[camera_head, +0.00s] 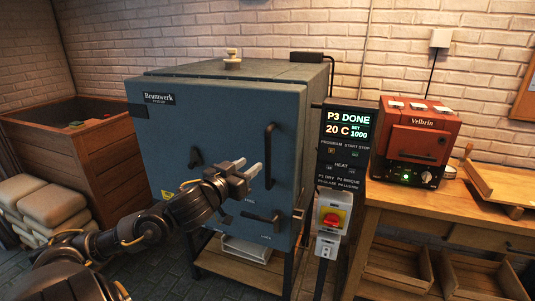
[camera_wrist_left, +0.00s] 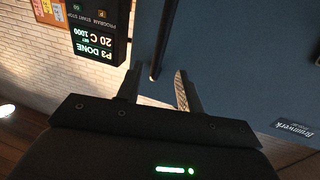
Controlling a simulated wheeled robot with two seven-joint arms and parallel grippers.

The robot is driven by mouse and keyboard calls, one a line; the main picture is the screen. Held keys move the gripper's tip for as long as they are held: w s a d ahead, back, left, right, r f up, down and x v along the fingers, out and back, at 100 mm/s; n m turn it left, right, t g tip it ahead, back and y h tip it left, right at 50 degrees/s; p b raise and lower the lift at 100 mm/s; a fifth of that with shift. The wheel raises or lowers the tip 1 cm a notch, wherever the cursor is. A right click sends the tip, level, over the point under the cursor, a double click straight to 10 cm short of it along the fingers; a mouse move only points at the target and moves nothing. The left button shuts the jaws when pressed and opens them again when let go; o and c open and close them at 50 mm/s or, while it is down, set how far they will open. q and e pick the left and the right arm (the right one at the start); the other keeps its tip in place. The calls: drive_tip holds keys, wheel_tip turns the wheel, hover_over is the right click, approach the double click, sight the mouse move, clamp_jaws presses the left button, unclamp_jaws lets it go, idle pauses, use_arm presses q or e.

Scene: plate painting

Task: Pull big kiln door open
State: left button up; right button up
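The big kiln (camera_head: 225,125) is a blue-grey box marked Brumwerk, and its front door looks shut. A dark vertical bar handle (camera_head: 269,155) is on the door's right side. A dark horizontal lever (camera_head: 262,218) sits lower on the door, with small lettering near it. My left gripper (camera_head: 249,168) is in front of the door, just left of the vertical handle, with its two fingers apart and nothing between them. In the left wrist view, the open gripper (camera_wrist_left: 158,90) points at a dark bar (camera_wrist_left: 158,50) just beyond and between the fingertips. My right gripper is not in view.
A control panel (camera_head: 347,130) reading P3 DONE, 20 C, with a red-yellow switch (camera_head: 332,217), stands right of the kiln. A small red kiln (camera_head: 420,145) sits on a wooden bench (camera_head: 400,197). A wooden crate (camera_head: 85,150) and sacks (camera_head: 50,205) are at the left.

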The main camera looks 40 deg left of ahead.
sight(266, 153)
use_arm(q)
drive_tip(key=w, duration=0.3)
drive_tip(key=w+a+p, duration=0.1)
drive_tip(key=w, duration=0.6)
drive_tip(key=shift+w+a+p, duration=0.25)
drive_tip(key=shift+w+p, duration=0.1)
clamp_jaws()
